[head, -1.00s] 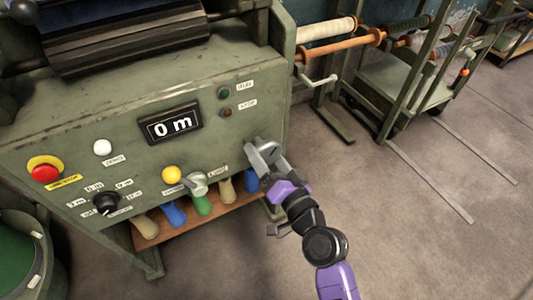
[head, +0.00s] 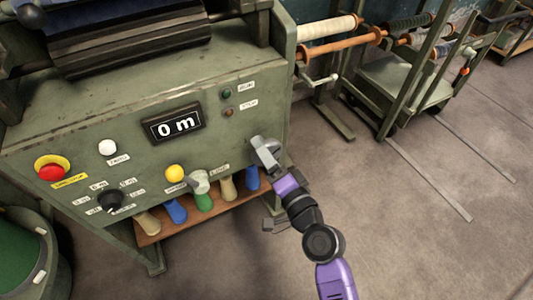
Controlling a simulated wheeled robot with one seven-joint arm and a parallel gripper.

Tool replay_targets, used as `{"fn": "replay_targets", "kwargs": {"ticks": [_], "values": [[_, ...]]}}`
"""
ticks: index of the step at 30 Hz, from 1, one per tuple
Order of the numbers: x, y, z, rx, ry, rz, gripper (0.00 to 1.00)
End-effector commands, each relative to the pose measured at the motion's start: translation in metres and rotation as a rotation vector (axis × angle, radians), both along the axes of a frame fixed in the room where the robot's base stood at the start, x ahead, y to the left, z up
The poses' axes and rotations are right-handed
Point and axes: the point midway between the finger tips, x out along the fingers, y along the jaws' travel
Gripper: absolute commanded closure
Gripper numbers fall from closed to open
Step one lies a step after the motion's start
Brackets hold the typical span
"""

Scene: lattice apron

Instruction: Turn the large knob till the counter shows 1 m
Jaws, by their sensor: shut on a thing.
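The counter (head: 174,125) on the green machine's front panel reads "0 m" in white on black. My gripper (head: 263,148) is at the panel's right end, right of and below the counter. It is shut on what appears to be the large knob, mostly hidden behind the grey jaws. My arm reaches up to it from the lower right. A smaller black selector knob (head: 110,201) with several labels around it sits at the panel's lower left, well apart from my gripper.
A yellow button (head: 174,173) and a grey handle-like control (head: 199,182) are left of my gripper. A white button (head: 107,147) and red emergency button (head: 51,171) are farther left. Coloured cones stand on a wooden shelf (head: 220,204) below.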

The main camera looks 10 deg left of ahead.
Motion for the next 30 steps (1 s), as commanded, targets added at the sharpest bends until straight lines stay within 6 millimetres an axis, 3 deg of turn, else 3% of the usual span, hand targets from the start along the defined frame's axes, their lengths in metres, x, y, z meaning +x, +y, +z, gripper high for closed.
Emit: {"fn": "replay_targets", "kwargs": {"ticks": [7,8,10,11,22,30], "values": [[0.000,-0.001,-0.001,0.000,0.000,-0.002,0.67],[0.000,-0.001,-0.001,0.000,0.000,-0.002,0.20],[0.000,-0.001,-0.001,0.000,0.000,-0.002,0.06],[0.000,-0.001,-0.001,0.000,0.000,-0.002,0.04],[-0.003,-0.003,-0.001,0.000,0.000,-0.001,0.04],[-0.036,-0.025,-0.002,0.000,0.002,-0.003,0.04]]}}
